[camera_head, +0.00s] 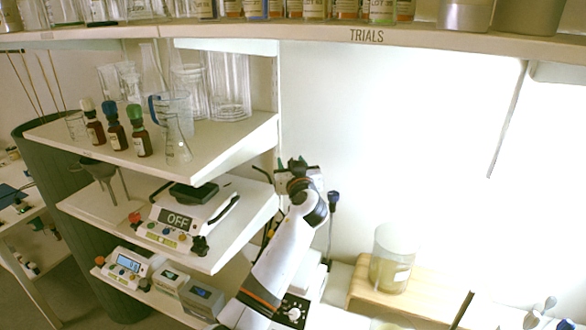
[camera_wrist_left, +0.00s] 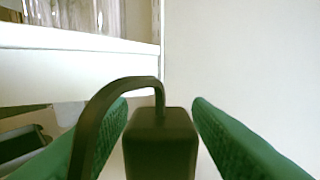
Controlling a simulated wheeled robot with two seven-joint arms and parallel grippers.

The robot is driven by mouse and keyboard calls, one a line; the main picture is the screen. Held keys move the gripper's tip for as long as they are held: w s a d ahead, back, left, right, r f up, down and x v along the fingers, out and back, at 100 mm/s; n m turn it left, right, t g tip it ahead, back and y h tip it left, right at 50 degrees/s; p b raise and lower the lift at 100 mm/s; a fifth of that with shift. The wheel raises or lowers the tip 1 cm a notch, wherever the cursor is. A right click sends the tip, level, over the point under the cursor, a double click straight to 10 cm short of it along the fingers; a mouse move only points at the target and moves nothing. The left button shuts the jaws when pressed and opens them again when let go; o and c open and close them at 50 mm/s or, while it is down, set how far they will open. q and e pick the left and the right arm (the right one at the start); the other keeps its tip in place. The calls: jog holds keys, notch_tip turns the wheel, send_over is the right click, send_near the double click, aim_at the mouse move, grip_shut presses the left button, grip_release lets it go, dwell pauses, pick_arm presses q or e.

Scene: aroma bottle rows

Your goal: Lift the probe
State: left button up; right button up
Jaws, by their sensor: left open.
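My left gripper (camera_head: 293,163) is in front of the white wall, just right of the shelf ends. In the left wrist view its green fingers (camera_wrist_left: 160,112) are open, one on each side of a dark block (camera_wrist_left: 160,145) with a thick black cable looping out of its top to the left. This looks like the probe's head; a gap shows beside it, and its lower part is out of view. In the head view my gripper and arm hide most of it. My right gripper is not in view.
Left shelves hold brown bottles (camera_head: 115,128), glassware (camera_head: 175,115) and a balance reading OFF (camera_head: 175,222). A beaker (camera_head: 391,262) stands on a wooden block (camera_head: 425,290). The TRIALS shelf (camera_head: 430,42) runs overhead.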

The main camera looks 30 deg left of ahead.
pick_arm(q)
jog(key=shift+s+d+f, duration=0.15)
jog(key=shift+s+d, duration=0.1)
jog(key=shift+s, duration=0.05)
jog(key=b+v, duration=0.4)
jog(key=v, duration=0.7)
jog(key=shift+r, duration=0.2)
